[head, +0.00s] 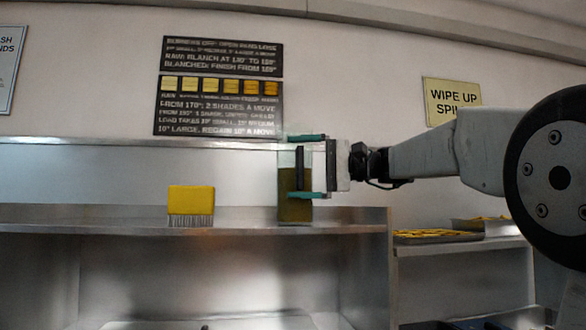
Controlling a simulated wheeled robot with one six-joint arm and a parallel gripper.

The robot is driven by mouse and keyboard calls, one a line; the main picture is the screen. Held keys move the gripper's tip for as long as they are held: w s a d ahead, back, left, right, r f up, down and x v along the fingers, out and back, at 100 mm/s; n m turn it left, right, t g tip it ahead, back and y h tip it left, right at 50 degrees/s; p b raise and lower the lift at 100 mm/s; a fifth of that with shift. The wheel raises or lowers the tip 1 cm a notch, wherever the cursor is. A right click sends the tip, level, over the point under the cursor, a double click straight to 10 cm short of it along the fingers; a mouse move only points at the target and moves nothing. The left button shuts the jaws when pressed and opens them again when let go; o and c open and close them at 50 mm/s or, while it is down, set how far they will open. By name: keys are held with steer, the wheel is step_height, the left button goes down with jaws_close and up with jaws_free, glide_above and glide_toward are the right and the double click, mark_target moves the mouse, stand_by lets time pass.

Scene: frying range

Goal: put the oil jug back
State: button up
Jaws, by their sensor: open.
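The oil jug (295,210) is a clear upright container with dark yellow-green oil in its lower part and a dark vertical handle. It stands on the steel shelf (130,227), right of the middle. My gripper (306,166) comes in from the right, with one teal finger above the other. The fingers are apart and overlap the jug in the picture, near its handle. I cannot tell whether they touch it.
A yellow brush (191,202) stands bristles down on the shelf to the left. Trays of yellow food (437,236) sit on a lower shelf at right. Dark boards (218,106) hang on the wall behind. The shelf between brush and jug is clear.

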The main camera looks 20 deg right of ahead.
steer(key=v, duration=1)
steer(key=s+a+f+g+h, duration=0.1)
steer(key=s+a+f+h, duration=0.1)
steer(key=s+a+f, duration=0.35)
steer(key=s+a+f+g+h, duration=0.2)
steer(key=a+f+h, duration=0.1)
steer(key=f, duration=0.5)
steer(key=s+a+f+g+h, duration=0.1)
steer(key=s+a+f+h, duration=0.1)
steer(key=s+a+f, duration=0.35)
steer(key=s+d+f+n+g+h, duration=0.1)
steer(key=s+d+f+n+h, duration=0.1)
steer(key=s+f, duration=0.6)
steer(key=s+d+f+n+g+h, duration=0.1)
steer(key=s+d+f+h, duration=0.3)
steer(key=f, duration=1.1)
steer(key=s+n+h, duration=0.1)
steer(key=s+h, duration=0.2)
steer(key=shift+s+n, duration=0.4)
steer(key=shift+d, duration=0.15)
